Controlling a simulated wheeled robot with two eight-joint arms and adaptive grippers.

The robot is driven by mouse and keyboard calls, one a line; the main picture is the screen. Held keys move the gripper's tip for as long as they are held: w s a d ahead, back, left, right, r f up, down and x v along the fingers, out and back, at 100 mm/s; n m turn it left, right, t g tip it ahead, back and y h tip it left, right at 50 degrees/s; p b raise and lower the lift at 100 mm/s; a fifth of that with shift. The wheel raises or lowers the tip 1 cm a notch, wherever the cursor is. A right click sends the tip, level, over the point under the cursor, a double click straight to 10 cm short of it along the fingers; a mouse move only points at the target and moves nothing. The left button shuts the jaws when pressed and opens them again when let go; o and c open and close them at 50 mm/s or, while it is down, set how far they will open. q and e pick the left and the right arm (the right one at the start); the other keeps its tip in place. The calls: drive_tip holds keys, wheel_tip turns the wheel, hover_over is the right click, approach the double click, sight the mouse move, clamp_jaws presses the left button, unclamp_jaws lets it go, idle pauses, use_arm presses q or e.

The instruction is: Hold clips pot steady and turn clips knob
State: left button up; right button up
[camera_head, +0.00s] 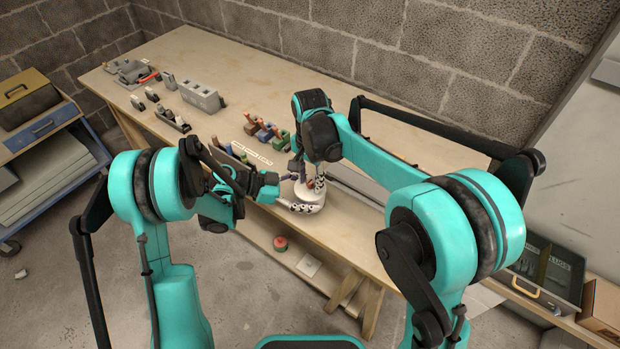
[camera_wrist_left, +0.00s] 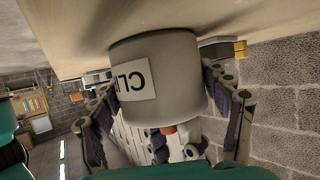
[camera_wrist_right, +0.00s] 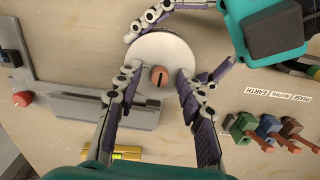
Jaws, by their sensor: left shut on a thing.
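The clips pot (camera_head: 309,197) is a white round pot standing near the bench's front edge. In the left wrist view the pot (camera_wrist_left: 172,85) appears upside down, with a label partly reading "CLI". My left gripper (camera_wrist_left: 160,92) is shut on the pot, a finger on each side of its wall. The clips knob (camera_wrist_right: 158,76) is a small copper-coloured knob with a dark slot, on the pot's pale lid (camera_wrist_right: 160,50). My right gripper (camera_wrist_right: 158,84) is over the lid, fingers apart on both sides of the knob, with visible gaps. In the head view the arms partly hide the pot.
The wooden bench (camera_head: 220,60) is clear at the back. Coloured clamps (camera_wrist_right: 265,130) stand beside labels on the right in the right wrist view. A grey metal fixture (camera_wrist_right: 90,108) with a red button and a yellow level (camera_wrist_right: 127,153) lie to the left.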

sight(310, 181)
wheel_tip(310, 181, up, 12)
idle(0.5)
use_arm(q)
drive_tip(key=o, duration=1.3)
drive_tip(key=shift+o, duration=0.2)
